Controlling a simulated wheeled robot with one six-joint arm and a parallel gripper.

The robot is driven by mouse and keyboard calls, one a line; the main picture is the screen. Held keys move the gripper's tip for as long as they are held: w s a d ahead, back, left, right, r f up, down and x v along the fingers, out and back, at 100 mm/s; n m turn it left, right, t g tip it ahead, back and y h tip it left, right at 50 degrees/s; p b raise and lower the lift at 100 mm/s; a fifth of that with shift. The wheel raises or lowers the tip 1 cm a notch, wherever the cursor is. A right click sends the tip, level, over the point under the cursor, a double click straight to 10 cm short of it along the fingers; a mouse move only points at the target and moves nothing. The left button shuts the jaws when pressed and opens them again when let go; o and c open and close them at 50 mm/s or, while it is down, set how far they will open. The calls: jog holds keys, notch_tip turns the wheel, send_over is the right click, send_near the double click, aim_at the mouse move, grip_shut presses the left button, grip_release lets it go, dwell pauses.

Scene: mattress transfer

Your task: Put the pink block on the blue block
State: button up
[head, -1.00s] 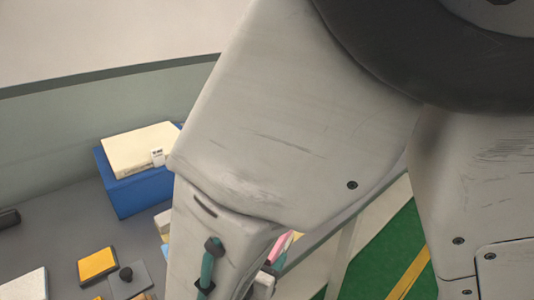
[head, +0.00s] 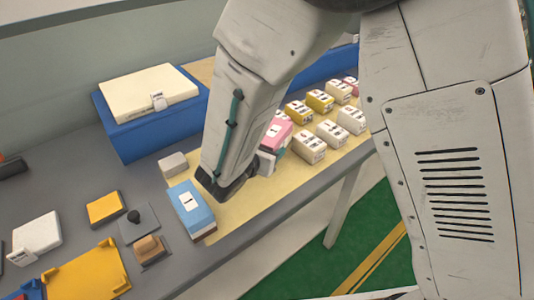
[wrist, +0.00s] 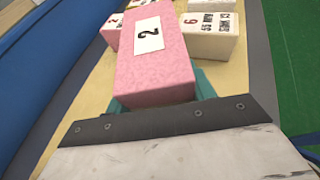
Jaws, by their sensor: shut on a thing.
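The pink block (wrist: 155,60), labelled 2, fills the middle of the wrist view. My gripper (wrist: 160,98) is shut on it, with teal fingers at its near sides. In the head view the pink block (head: 277,132) shows just right of my forearm, partly hidden; whether it is clear of the table I cannot tell. The blue block (head: 190,208), with a white label, sits at the left end of the pale yellow mat (head: 245,215), left of my gripper and apart from the pink block.
Several white and yellow labelled blocks (head: 309,147) stand on the mat to the right. A small grey-white block (head: 172,164) is behind the blue block. A large blue box (head: 150,135) with a cream slab stands at the back left. Orange and grey pieces (head: 104,208) lie left.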

jog(key=shift+f, duration=1.65)
jog(key=shift+f, duration=0.1)
jog(key=o, duration=1)
jog(key=shift+o, duration=0.2)
jog(key=v, duration=1.2)
